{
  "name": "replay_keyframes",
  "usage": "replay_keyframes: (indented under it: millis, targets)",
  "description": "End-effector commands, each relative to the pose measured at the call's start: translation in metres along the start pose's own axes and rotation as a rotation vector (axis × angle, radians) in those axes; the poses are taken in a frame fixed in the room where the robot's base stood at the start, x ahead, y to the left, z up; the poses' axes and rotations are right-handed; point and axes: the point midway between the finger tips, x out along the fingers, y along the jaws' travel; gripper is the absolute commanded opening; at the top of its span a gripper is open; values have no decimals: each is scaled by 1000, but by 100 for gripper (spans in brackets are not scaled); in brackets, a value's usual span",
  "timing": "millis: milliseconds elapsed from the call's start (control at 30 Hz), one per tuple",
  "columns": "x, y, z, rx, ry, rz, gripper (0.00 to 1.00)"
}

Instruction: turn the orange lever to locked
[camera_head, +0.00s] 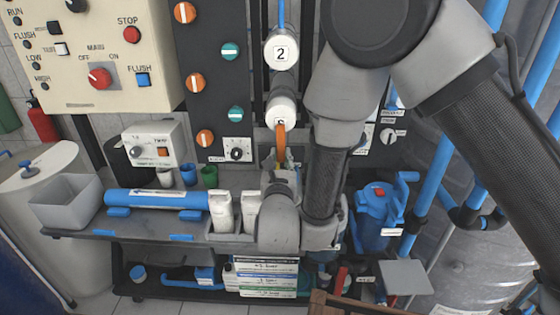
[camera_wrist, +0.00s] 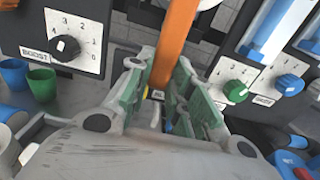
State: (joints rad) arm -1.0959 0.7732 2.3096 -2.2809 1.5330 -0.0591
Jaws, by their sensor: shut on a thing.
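The orange lever (camera_head: 281,143) hangs down below the white cylinder marked with a number at the rack's centre. In the wrist view the lever (camera_wrist: 176,45) runs from the top edge down between the green finger pads. My gripper (camera_wrist: 165,88) is shut on the lever, with a pad on either side of it. In the head view my gripper (camera_head: 280,170) is at the lever's lower part, and my wrist hides much of what lies below. A small label with dark letters shows below the lever in the wrist view, too small to read fully.
A boost dial (camera_wrist: 64,47) is left of the gripper, with a green cup (camera_wrist: 42,84) below it. A green knob (camera_wrist: 235,90) is close on the right.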

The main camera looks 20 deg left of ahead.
Motion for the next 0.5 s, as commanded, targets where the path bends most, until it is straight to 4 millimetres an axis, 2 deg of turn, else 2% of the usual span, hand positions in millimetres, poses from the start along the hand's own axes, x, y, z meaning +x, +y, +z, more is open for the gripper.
replay_keyframes:
  millis: [233,267,333,367,500]
  targets:
    - [-1,0,-3,-6,6,1,0]
    - [-1,0,-3,-6,7,1,25]
    - [-1,0,-3,-5,6,1,38]
    - [-1,0,-2,-5,5,1,43]
    - [-1,0,-2,-3,3,0,43]
